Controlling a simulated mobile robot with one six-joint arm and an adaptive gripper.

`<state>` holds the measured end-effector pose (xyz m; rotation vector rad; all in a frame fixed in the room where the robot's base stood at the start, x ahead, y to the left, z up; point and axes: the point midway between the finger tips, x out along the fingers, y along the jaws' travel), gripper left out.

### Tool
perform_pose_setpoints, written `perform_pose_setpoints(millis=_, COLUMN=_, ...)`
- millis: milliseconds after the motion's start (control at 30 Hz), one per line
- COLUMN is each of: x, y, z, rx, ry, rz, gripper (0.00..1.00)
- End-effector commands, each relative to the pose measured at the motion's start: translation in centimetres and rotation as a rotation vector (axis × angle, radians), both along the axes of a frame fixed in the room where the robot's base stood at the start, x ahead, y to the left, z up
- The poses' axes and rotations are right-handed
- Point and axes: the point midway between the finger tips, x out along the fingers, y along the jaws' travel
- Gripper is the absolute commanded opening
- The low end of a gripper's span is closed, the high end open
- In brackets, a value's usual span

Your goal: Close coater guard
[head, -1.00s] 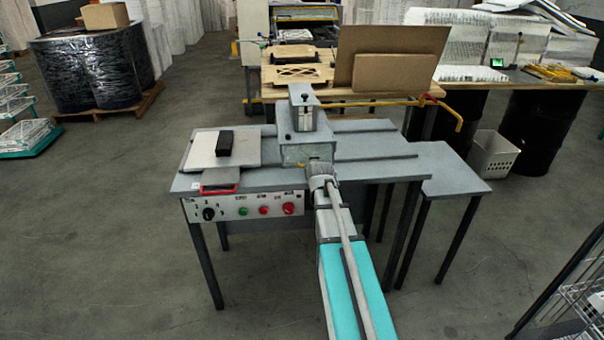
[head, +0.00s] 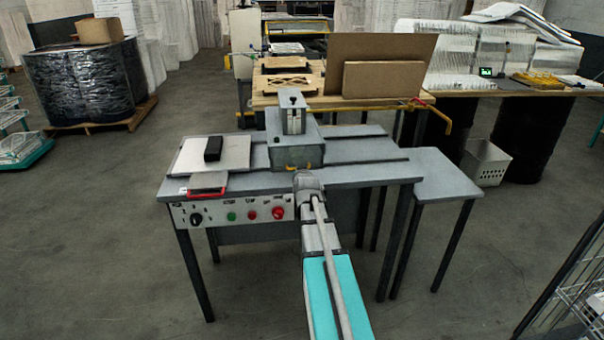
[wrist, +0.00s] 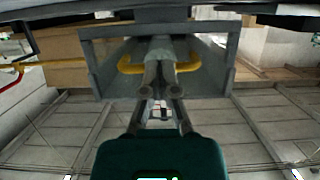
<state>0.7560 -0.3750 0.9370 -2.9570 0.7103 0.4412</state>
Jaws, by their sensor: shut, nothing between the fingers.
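The coater is a grey machine table (head: 350,178) with a grey box-like housing (head: 297,152), which I take for the guard, on its top. A yellow handle (wrist: 130,66) shows on the grey housing (wrist: 100,68) in the wrist view, with a part on either side of my fingers. My gripper (wrist: 160,91) is shut and empty, in front of the handle's middle. I cannot tell whether it touches the handle. In the head view my wrist hides the fingers, and a little yellow shows just above it.
A control panel (head: 235,212) with knobs and buttons is on the table's front left. A white plate (head: 190,160) with a black block (head: 213,148) lies above it. Cardboard sheets (head: 385,80) stand behind. A wire rack (head: 570,285) is at the lower right.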

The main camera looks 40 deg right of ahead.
Motion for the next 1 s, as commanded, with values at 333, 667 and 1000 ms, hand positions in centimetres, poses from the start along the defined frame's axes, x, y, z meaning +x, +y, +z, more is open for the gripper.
perform_pose_setpoints(millis=333, x=-0.1, y=-0.3, z=0.0, rx=0.000, ry=0.000, rz=-0.004, gripper=0.00)
perform_pose_setpoints(millis=667, x=-0.3, y=-0.1, z=0.0, rx=0.000, ry=0.001, rz=-0.004, gripper=0.00)
perform_pose_setpoints(millis=1000, x=-2.5, y=1.4, z=0.7, rx=0.000, ry=0.000, rz=-0.003, gripper=0.00)
